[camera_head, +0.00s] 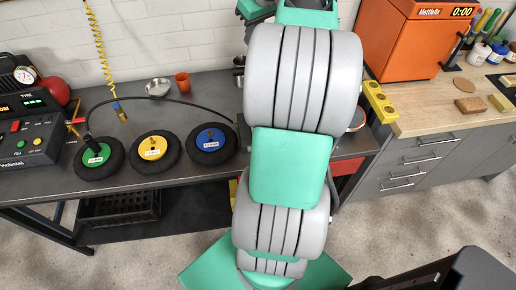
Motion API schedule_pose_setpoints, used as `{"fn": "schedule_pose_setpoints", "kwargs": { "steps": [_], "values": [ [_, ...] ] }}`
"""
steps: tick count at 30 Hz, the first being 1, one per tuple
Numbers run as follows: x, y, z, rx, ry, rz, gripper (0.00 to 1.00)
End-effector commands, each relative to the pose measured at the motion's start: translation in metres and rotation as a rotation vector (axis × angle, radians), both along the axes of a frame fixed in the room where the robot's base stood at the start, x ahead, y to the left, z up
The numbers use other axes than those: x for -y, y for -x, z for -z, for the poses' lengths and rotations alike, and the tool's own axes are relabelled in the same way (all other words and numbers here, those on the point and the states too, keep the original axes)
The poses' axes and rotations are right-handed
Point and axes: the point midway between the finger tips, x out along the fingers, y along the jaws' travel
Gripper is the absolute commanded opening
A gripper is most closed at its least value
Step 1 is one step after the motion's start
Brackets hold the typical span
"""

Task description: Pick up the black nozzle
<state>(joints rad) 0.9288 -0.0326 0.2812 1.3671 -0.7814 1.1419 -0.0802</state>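A small black upright piece (88,142) stands on or just behind the wheel with the green hub (95,157), at the left of the dark workbench (215,95). It may be the black nozzle, but it is too small to tell. A thin black hose (185,99) arcs across the bench from a red and yellow fitting (76,121) toward my arm. My grey and green arm fills the middle of the view and hides part of the bench. My gripper cannot be made out in this view.
Wheels with yellow (152,148) and blue (210,138) hubs line the bench front. A tyre inflator machine (28,125) stands at left. A yellow coiled hose (101,45) hangs behind. A bowl (158,87) and orange cup (183,82) sit farther back. An orange cabinet (412,65) stands right.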

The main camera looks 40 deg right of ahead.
Motion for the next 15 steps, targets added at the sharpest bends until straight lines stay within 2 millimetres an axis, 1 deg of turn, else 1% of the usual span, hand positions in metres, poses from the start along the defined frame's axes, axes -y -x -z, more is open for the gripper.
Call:
{"fn": "schedule_pose_setpoints", "kwargs": {
  "steps": [1,9,12,15],
  "values": [
    [0.0,0.0,0.012,0.0,0.0,0.0,0.0],
    [0.0,0.0,0.05,0.001,0.001,0.001,0.0],
    [0.0,0.0,0.058,0.002,0.001,0.004,0.0],
    [0.0,0.0,0.06,0.002,0.001,0.004,0.0]
  ]
}}
